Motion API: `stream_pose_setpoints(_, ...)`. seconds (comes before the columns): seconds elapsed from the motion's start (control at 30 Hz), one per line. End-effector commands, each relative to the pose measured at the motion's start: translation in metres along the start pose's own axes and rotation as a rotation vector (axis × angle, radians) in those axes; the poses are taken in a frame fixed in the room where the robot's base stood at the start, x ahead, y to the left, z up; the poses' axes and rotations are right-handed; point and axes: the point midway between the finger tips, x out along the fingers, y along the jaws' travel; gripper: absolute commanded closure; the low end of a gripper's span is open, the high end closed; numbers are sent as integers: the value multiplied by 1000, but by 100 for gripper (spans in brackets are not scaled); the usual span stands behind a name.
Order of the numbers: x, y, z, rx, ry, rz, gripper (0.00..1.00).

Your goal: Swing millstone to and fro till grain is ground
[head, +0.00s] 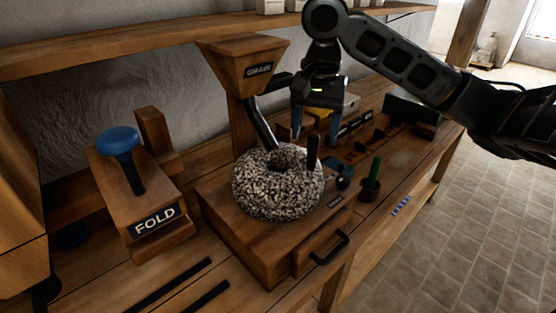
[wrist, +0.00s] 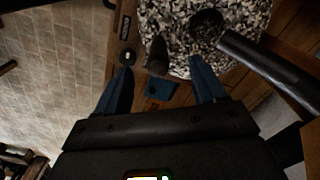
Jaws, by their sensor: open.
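The round, speckled black-and-white millstone (head: 258,190) lies on a wooden base (head: 233,235) on the bench. A dark upright peg handle (head: 313,152) stands on its right side. My gripper (head: 314,137) is open above and behind the handle, fingers pointing down. In the wrist view the stone (wrist: 180,22) fills the top, and the handle (wrist: 157,54) shows between the two blue fingertips (wrist: 161,67), apart from both. A wooden hopper marked grain (head: 243,60) stands behind the stone. Its dark chute (head: 261,123) slopes to the stone's centre. No grain or flour is visible.
A black-handled drawer (head: 328,250) is in the base's front. A FOLD box (head: 150,205) with a blue-knobbed lever (head: 122,145) stands left. A green-handled tool in a cup (head: 371,185) is right of the stone. Open tiled floor (head: 450,240) lies right.

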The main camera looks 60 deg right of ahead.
Motion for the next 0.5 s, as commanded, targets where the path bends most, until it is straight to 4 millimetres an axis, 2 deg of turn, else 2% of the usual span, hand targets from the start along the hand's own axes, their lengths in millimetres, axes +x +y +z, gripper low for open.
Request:
stream_pose_setpoints(0.3,-1,0,0,0,0,0,23)
stream_pose_setpoints(0.5,-16,0,0,-1,3,0,23)
